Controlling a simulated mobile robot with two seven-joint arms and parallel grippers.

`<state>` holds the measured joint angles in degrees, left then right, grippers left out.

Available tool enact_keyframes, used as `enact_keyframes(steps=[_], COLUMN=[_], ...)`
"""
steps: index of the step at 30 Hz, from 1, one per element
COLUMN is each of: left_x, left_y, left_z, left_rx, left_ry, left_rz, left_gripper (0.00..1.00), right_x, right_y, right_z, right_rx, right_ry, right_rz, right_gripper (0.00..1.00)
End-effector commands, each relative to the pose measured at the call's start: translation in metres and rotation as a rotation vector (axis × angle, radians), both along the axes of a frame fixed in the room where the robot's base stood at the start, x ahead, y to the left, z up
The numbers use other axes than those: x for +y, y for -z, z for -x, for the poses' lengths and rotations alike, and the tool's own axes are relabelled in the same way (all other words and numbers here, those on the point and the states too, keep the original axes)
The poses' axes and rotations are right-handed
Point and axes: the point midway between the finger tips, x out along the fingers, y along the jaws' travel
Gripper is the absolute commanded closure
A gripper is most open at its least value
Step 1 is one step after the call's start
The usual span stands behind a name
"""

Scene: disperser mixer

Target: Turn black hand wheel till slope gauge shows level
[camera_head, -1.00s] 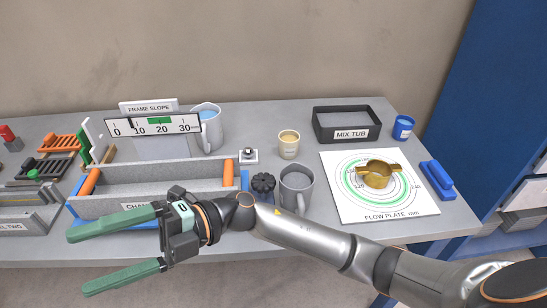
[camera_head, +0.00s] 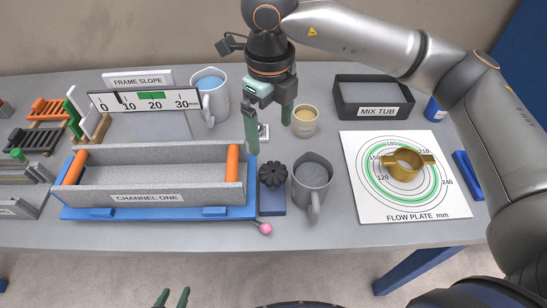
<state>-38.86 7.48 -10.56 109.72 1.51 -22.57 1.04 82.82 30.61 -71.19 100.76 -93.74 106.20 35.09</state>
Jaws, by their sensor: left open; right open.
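The black hand wheel (camera_head: 272,173) is a fluted knob on a blue block, right of the grey channel marked CHANNEL ONE (camera_head: 150,180). The FRAME SLOPE gauge (camera_head: 145,101) stands behind the channel, with a scale of 0 to 30. Its black pointer is between 0 and 10, left of the green band around 20. My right gripper (camera_head: 270,137) points down, open and empty, above and behind the wheel, apart from it in the picture. My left gripper (camera_head: 173,297) is open at the bottom edge, only its green fingertips showing.
A grey mug (camera_head: 311,180) stands close right of the wheel. A jug (camera_head: 212,100) and a beige cup (camera_head: 305,121) flank my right gripper. A pink ball (camera_head: 266,229) sticks out at the front of the blue frame. The flow plate (camera_head: 375,205) lies further right.

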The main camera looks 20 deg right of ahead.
Motion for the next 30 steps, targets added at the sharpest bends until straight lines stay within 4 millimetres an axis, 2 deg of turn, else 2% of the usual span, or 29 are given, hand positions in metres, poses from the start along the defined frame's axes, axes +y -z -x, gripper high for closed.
enact_keyframes(steps=[9,15,21,30], left_x=[0.000,0.000,0.000,0.000], left_y=[-0.010,-0.014,-0.015,-0.015], left_z=[0.001,0.001,0.001,0.001], left_rx=[0.002,0.003,0.003,0.003], left_ry=[0.000,0.000,0.000,0.000], left_rz=[0.000,-0.001,-0.001,-0.001], left_gripper=[0.50,0.50,0.50,0.50], right_x=[0.000,0.001,0.001,0.001], right_y=[0.063,0.096,0.112,0.115], right_z=[0.002,0.002,0.001,0.001], right_rx=[0.009,0.006,0.004,0.004], right_ry=[-0.003,-0.002,-0.003,-0.004], right_rz=[-0.003,-0.004,-0.004,-0.006], right_gripper=[0.00,0.00,0.00,0.00])
